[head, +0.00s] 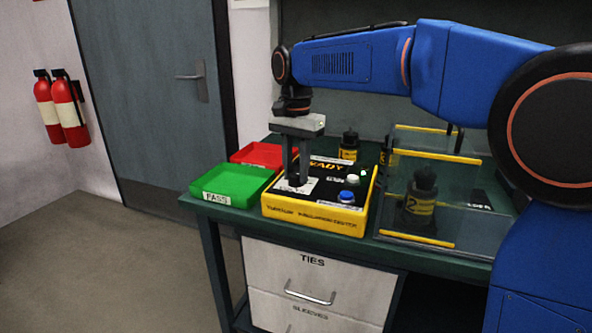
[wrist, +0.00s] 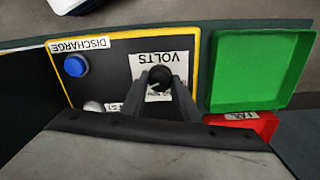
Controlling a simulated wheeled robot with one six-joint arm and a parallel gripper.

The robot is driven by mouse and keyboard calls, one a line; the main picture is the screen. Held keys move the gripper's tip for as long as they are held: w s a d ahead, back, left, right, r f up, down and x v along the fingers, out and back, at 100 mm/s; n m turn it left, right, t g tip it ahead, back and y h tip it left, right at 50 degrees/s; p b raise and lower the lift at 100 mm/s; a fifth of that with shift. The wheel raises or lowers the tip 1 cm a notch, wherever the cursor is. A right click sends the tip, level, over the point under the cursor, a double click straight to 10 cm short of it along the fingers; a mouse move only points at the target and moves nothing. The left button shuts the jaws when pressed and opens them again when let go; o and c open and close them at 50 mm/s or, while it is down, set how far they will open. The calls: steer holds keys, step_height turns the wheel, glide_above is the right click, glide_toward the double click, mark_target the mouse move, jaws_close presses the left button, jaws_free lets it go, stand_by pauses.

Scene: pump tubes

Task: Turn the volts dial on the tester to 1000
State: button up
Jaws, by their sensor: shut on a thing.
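The yellow and black tester (head: 314,222) stands on the dark green bench, with "READY" lettering on its top. My gripper (head: 297,180) reaches straight down onto its left part. In the wrist view the volts dial (wrist: 160,76) is a dark round knob on a white label reading "VOLTS", seen upside down. My gripper (wrist: 160,84) has a finger on each side of the dial and is shut on it. The dial's number marks are mostly hidden by the fingers, so its setting cannot be read.
A blue discharge button (wrist: 76,66) and a white test button (wrist: 94,107) sit beside the dial. A green PASS tray (head: 231,182) and a red tray (head: 258,153) are at left. A clear yellow-edged screen (head: 420,238) stands at right, with a black tube (head: 421,203) behind it.

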mark_target(296, 174)
steer(key=o, duration=1.1)
steer(key=shift+c, duration=0.2)
step_height(296, 174, up, 18)
steer(key=shift+f, duration=0.25)
